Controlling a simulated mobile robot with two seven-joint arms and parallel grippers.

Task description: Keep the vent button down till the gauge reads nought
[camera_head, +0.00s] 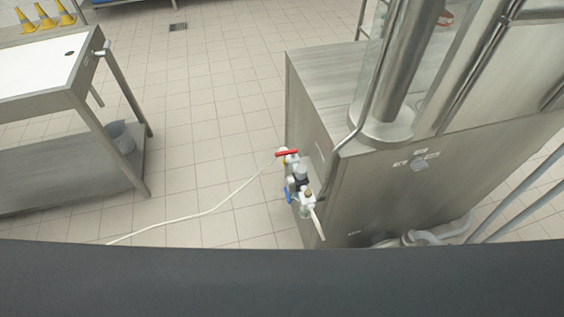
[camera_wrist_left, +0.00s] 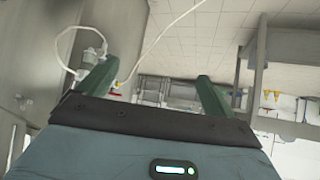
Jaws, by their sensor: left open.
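A valve assembly (camera_head: 300,182) with a red lever (camera_head: 286,153) and a blue lever (camera_head: 288,195) sits on the left side of the steel machine (camera_head: 325,90). A small brass-coloured top shows on its front fitting; I cannot tell whether this is the vent button. No gauge face can be made out. My left gripper (camera_wrist_left: 157,68) is open and empty in the left wrist view, its green fingers wide apart. Pale fittings (camera_wrist_left: 92,56) and a white hose show behind its left finger, apparently farther off. Neither gripper shows in the head view.
A grey knob (camera_head: 418,164) with small labels is on the machine's front. A white hose (camera_head: 205,212) runs over the tiled floor. A steel table (camera_head: 45,75) with a lower shelf stands at left, yellow cones (camera_head: 45,18) behind it. The floor between table and machine is otherwise clear.

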